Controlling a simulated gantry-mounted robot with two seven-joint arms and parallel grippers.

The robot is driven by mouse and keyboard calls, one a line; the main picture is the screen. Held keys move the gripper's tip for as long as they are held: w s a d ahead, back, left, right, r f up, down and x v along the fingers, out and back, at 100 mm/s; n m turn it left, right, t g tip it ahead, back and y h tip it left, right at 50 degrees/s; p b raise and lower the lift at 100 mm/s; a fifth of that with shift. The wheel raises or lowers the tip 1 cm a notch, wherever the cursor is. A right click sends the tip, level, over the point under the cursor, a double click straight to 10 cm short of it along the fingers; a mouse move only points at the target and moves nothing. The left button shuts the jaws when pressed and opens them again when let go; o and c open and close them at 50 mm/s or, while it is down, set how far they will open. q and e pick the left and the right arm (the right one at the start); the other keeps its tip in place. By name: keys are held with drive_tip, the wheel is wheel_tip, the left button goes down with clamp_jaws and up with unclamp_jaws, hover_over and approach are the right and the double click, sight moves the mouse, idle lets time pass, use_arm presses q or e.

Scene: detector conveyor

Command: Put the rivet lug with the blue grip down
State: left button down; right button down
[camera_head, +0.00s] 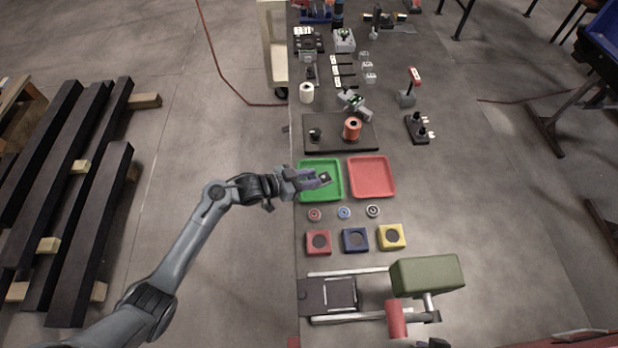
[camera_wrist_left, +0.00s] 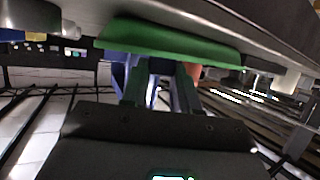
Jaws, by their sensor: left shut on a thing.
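My left gripper (camera_head: 322,178) is over the green tray (camera_head: 304,193), coming in from the left. It is shut on a small dark piece with a pale spot (camera_head: 326,177), which I take to be the rivet lug; its blue grip is not clear. In the left wrist view my two fingers (camera_wrist_left: 160,85) point at the green tray's edge (camera_wrist_left: 170,40), with a bluish strip between them. I cannot tell whether the piece touches the tray. A dark part at the bottom edge may be my right gripper (camera_head: 438,343); its fingers cannot be made out.
A red tray (camera_head: 392,178) stands right of the green one. Below are small round pieces (camera_head: 344,212) and red, blue and yellow blocks (camera_head: 356,230). A dark board with a copper spool (camera_head: 352,128) lies beyond the trays. Bare table lies right of the red tray.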

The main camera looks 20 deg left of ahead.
use_arm(q)
drive_tip(key=shift+f, duration=0.1)
drive_tip(key=c, duration=0.8)
unclamp_jaws()
drive_tip(key=shift+c, duration=0.2)
drive_tip(key=v, duration=1.2)
drive_tip(key=s+d+f+n+g+y, duration=0.1)
drive_tip(key=s+n+g+y, duration=0.2)
drive_tip(key=s, duration=0.9)
drive_tip(key=s+d+n+g+y, duration=0.2)
drive_tip(key=s+y, duration=0.3)
drive_tip(key=s, duration=0.7)
drive_tip(key=shift+f+n+g+y+p, duration=0.4)
drive_tip(key=shift+n+g, duration=0.3)
